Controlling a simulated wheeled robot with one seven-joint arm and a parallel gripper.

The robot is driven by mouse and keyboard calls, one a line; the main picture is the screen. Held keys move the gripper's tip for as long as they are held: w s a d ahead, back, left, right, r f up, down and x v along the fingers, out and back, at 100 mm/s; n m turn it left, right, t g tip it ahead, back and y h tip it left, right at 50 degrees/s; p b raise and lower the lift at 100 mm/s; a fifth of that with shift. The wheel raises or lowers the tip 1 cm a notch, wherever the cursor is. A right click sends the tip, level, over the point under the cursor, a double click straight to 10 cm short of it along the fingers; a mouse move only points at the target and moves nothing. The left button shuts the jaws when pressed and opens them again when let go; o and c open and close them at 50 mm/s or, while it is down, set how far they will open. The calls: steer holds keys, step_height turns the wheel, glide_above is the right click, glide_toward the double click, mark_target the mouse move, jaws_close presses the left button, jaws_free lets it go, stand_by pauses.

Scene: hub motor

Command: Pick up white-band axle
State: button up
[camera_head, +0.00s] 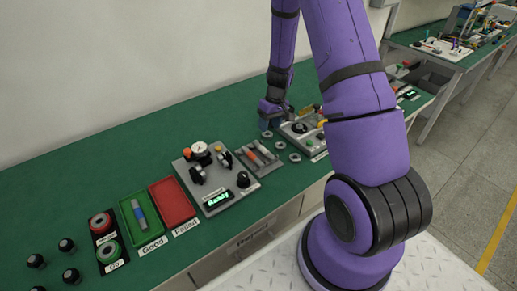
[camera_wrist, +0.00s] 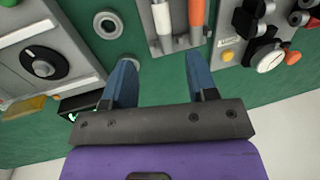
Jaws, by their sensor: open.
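A grey tray (camera_head: 272,169) holds slim axles in the middle of the bench. In the wrist view, a pale axle with a white band (camera_wrist: 162,17) lies in the tray at the top centre. Beside it lies an axle with an orange band (camera_wrist: 196,12). Both are cut off by the top edge. My gripper (camera_wrist: 158,82) has its blue fingers apart with nothing between them. Its fingertips lie below the tray in that view, clear of the axles. In the head view my gripper (camera_head: 266,122) is beyond the tray, near the back of the bench, partly hard to make out.
Several grey rings (camera_head: 280,145) lie between the tray and a grey device with a knob (camera_wrist: 42,63). A test station with a lit display (camera_head: 218,198) stands left of the tray. Further left are a red bin (camera_head: 172,201) and a green bin (camera_head: 127,215) holding a blue-banded axle.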

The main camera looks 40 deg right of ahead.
mark_target(264, 151)
steer(key=f, duration=0.3)
steer(key=a+f, duration=0.1)
steer(key=f, duration=0.3)
steer(key=a+f, duration=0.1)
steer(key=f, duration=0.2)
steer(key=shift+a+f, duration=0.15)
steer(key=shift+a, duration=0.05)
jaws_close()
